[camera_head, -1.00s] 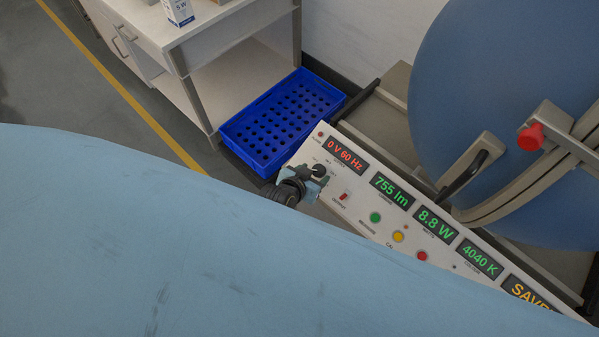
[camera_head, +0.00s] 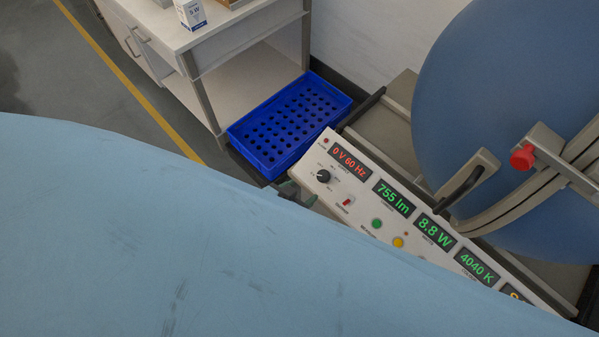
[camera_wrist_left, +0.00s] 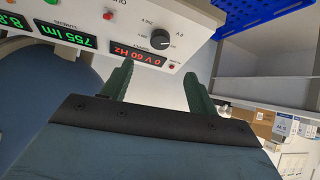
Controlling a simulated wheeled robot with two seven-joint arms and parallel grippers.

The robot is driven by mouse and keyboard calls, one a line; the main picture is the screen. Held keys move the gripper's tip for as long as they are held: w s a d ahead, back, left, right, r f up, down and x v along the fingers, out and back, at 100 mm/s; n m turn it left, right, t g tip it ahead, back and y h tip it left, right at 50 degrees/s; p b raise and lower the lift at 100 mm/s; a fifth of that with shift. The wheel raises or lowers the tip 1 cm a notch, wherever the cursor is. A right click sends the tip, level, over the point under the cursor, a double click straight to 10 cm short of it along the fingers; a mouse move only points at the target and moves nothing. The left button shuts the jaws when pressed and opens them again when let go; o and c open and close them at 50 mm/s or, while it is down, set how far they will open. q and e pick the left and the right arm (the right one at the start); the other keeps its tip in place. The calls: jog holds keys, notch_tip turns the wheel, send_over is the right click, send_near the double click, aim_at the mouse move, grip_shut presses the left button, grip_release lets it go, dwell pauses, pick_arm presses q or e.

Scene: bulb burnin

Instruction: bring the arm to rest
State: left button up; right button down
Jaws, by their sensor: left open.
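My left gripper (camera_head: 297,194) shows only in part in the head view, beside the left end of the white control panel (camera_head: 333,202); a large light-blue surface hides most of it. In the left wrist view my left gripper (camera_wrist_left: 158,82) has its two green fingers apart with nothing between them. The panel's black knob (camera_head: 323,176) is uncovered and apart from the fingers; it also shows beyond the fingertips in the left wrist view (camera_wrist_left: 160,40). My right gripper is not in view.
A blue perforated tray (camera_head: 290,125) lies behind the panel. A white bench (camera_head: 235,40) with boxes stands at the back. A big blue sphere (camera_head: 490,110) with a red knob (camera_head: 522,157) stands at right. The displays read 0 V 60 Hz, 755 lm, 8.8 W and 4040 K.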

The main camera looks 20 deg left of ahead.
pick_arm(q)
jog(key=s+a+f+g+b, duration=0.3)
jog(key=s+f, duration=0.7)
jog(key=s+a+f+g+y+b, duration=0.1)
jog(key=s+a+f+g+b, duration=0.2)
jog(key=s+f, duration=0.8)
jog(key=s+a+f+g+y+b, duration=0.1)
jog(key=s+a+f+g+b, duration=0.2)
jog(key=s+f, duration=0.7)
jog(key=shift+s+a+f+m+b, duration=0.2)
jog(key=shift+f+m+b, duration=0.1)
jog(key=shift+f, duration=0.25)
